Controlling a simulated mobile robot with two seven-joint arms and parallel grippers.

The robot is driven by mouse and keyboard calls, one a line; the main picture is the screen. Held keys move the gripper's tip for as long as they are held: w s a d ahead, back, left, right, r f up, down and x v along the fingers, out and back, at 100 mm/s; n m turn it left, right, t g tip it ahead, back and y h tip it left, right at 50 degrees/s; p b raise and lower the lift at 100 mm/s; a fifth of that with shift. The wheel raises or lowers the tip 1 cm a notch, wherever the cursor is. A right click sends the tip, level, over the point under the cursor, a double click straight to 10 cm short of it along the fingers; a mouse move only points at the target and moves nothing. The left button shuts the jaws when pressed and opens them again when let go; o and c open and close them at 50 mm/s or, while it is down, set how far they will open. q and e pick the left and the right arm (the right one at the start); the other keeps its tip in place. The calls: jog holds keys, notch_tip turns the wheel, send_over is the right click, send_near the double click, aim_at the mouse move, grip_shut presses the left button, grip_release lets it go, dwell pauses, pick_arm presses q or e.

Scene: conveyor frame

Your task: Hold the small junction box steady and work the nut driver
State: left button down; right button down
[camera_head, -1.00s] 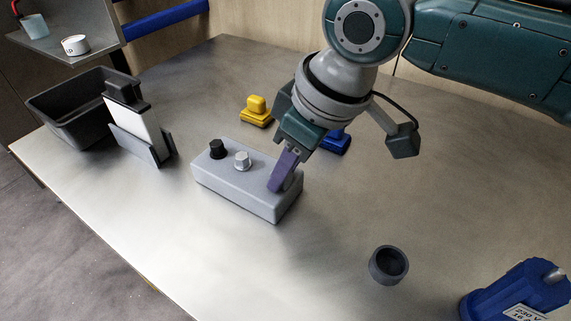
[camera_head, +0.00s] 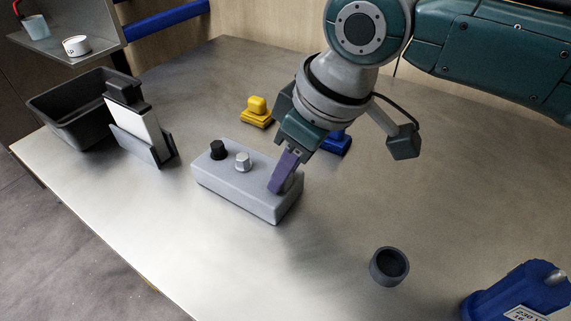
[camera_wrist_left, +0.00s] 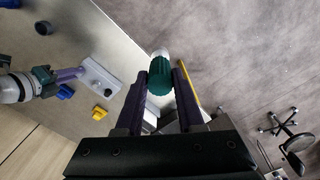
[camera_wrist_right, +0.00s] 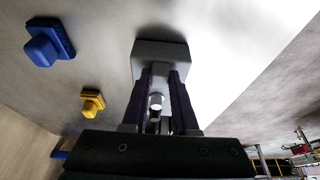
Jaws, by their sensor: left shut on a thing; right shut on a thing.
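The small junction box, a long grey block (camera_head: 235,188) with a black knob and a silver knob on top, lies on the metal table. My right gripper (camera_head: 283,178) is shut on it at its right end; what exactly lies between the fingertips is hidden. In the right wrist view the box (camera_wrist_right: 160,53) shows past the fingertips (camera_wrist_right: 162,72). My left gripper (camera_wrist_left: 160,77) is outside the head view. In the left wrist view it is shut on a green ridged handle with a pale end, which I take for the nut driver (camera_wrist_left: 160,75).
A yellow block (camera_head: 257,110) and a blue block (camera_head: 336,142) stand behind the box. A dark cup (camera_head: 376,268) and a blue labelled device (camera_head: 500,298) are at front right. A black bin (camera_head: 65,125) and a holder with a white panel (camera_head: 150,150) are left.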

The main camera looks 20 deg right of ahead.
dwell(0.3)
jog(key=c, duration=0.6)
grip_release()
jog(key=shift+r, duration=0.1)
jog(key=v, duration=1.2)
